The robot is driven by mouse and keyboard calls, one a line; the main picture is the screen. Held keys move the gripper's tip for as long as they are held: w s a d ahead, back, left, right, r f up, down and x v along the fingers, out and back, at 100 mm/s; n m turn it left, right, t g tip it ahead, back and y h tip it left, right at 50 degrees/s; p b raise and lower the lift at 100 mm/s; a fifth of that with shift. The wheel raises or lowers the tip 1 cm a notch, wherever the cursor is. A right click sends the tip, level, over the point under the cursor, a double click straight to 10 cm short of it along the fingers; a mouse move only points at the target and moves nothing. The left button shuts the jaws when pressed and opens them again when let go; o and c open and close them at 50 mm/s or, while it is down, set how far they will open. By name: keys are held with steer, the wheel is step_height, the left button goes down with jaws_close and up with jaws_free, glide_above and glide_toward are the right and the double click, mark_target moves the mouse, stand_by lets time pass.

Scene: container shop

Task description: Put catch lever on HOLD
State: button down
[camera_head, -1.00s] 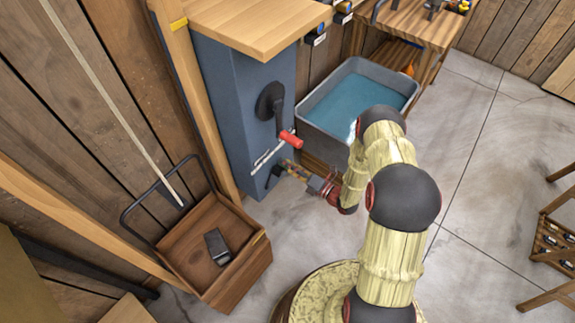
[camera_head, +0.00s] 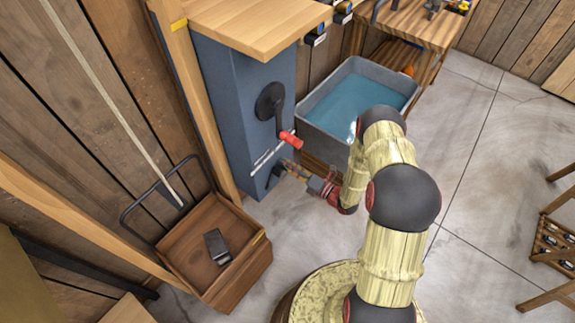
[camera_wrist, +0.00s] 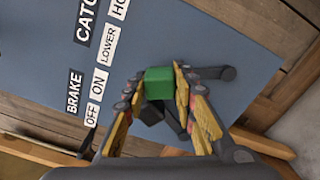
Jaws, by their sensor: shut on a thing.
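In the wrist view my gripper (camera_wrist: 158,76) is shut on a green block-shaped grip (camera_wrist: 158,88), one finger on each side. The grip sits in front of the blue panel (camera_wrist: 190,30), near the labels starting "CATC", "LOWER" (camera_wrist: 107,45) and a cut-off "HO". Dark parts show below the grip and to its right; how they join it is partly hidden by the fingers. In the head view my gripper (camera_head: 287,168) is at the lower front of the blue cabinet (camera_head: 225,100). The grip is too small to make out there.
A crank with a red handle (camera_head: 290,139) sticks out above my gripper. A grey basin of blue water (camera_head: 318,142) stands to the right. A wooden cart (camera_head: 240,278) holding a dark block (camera_head: 217,247) is at lower left. "BRAKE" label (camera_wrist: 73,91) is left of the catch labels.

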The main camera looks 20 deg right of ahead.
steer(key=shift+d, duration=0.1)
steer(key=shift+w+d+r+m+p, duration=0.2)
steer(key=shift+w+d+m+p, duration=0.25)
steer(key=shift+m, duration=0.35)
steer(key=shift+w+d+r+m+p, duration=0.3)
steer(key=shift+d+m, duration=0.2)
steer(key=shift+m, duration=0.3)
steer(key=d+m, duration=0.1)
steer(key=w+m, duration=0.1)
steer(key=shift+w+d+m+p, duration=0.15)
steer(key=shift+d+m+p, duration=0.15)
steer(key=shift+d+p, duration=0.1)
steer(key=d+m, duration=0.1)
steer(key=w+d+f+m, duration=0.1)
steer(key=w+d+m, duration=0.1)
steer(key=m, duration=0.1)
steer(key=shift+w+d+f, duration=0.15)
steer(key=shift+f, duration=0.1)
steer(key=shift+w+d, duration=0.1)
steer(key=shift+d, duration=0.05)
steer(key=c, duration=1.5)
jaws_free()
steer(key=shift+o, duration=0.2)
